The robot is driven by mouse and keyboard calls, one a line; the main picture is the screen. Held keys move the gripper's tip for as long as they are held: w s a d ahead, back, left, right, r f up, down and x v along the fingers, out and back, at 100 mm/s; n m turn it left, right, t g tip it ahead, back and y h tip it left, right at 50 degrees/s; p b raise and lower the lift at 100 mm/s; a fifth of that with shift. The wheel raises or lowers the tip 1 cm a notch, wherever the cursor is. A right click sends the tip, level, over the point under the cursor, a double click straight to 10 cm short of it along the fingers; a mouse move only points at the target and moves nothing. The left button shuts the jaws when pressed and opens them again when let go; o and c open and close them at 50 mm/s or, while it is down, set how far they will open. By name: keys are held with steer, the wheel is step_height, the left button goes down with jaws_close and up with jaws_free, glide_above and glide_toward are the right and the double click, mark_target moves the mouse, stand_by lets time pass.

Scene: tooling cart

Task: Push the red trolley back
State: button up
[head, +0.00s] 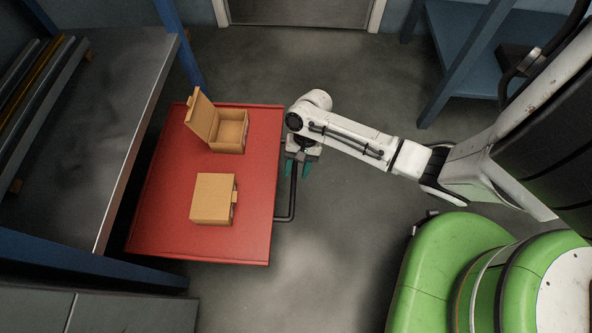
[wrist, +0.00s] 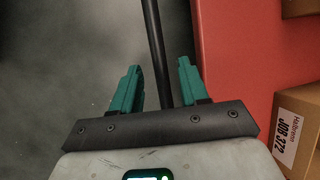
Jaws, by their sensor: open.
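The red trolley (head: 255,225) stands on the grey floor left of my arm. Its black handle (head: 292,203) sticks out from its right side. My gripper (head: 298,169) is over the handle with its teal fingers pointing down. In the wrist view the fingers of my gripper (wrist: 159,75) are open, one on each side of the black handle bar (wrist: 153,40). The jaws are not closed on the bar. The red trolley top (wrist: 235,60) shows right of the fingers. How deep the bar sits between the fingers is hard to tell.
An open-lidded cardboard box (head: 230,131) and a closed one (head: 211,200) rest on the trolley. A metal-topped workbench (head: 105,110) with blue posts stands close to its left. A blue rack (head: 470,60) is at the upper right. Floor (head: 325,240) is clear right of the handle.

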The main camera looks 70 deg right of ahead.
steer(key=shift+a+f, duration=0.3)
steer(key=shift+f, duration=0.3)
steer(key=shift+c, duration=0.3)
jaws_close()
